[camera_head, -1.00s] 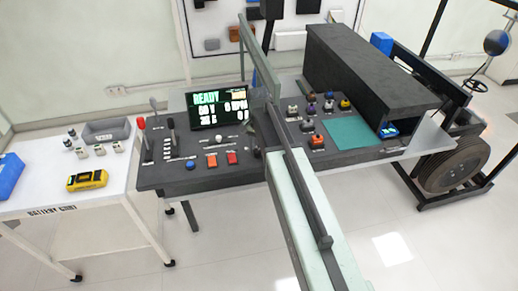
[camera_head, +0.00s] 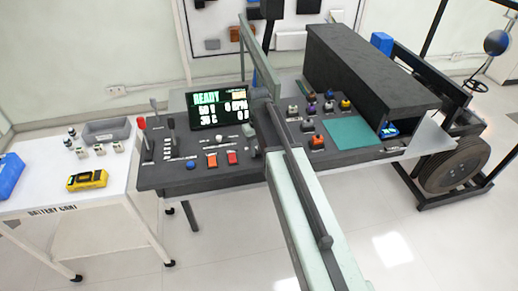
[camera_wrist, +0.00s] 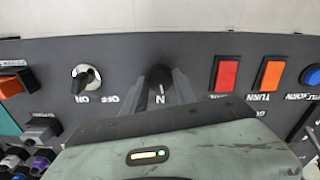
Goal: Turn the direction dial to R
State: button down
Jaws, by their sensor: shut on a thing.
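The direction dial is a dark round knob (camera_wrist: 158,74) on the black panel in the wrist view, which shows the panel upside down. A white mark and a letter N show beside it. My gripper (camera_wrist: 158,82) has its two grey fingers on either side of the knob, shut on it. Other letters around the dial are hidden by the fingers and the gripper body. In the head view my gripper (camera_head: 256,145) is low over the console, right of the display, and hides the dial.
An ON/OFF switch (camera_wrist: 86,77) is beside the dial, with a red button (camera_wrist: 226,73) and an orange button (camera_wrist: 270,74) on the other side. The console (camera_head: 160,180) also carries levers and a display (camera_head: 217,107). A battery cart (camera_head: 110,200) stands left.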

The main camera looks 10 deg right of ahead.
aim_at(258, 151)
jog(key=n, duration=0.6)
jog(key=shift+n, duration=0.4)
dwell(0.4)
jog(key=c, duration=1)
grip_release()
jog(key=shift+o, duration=0.2)
notch_tip(258, 151, up, 8)
jog(key=p, duration=0.8)
jog(key=shift+f, duration=0.1)
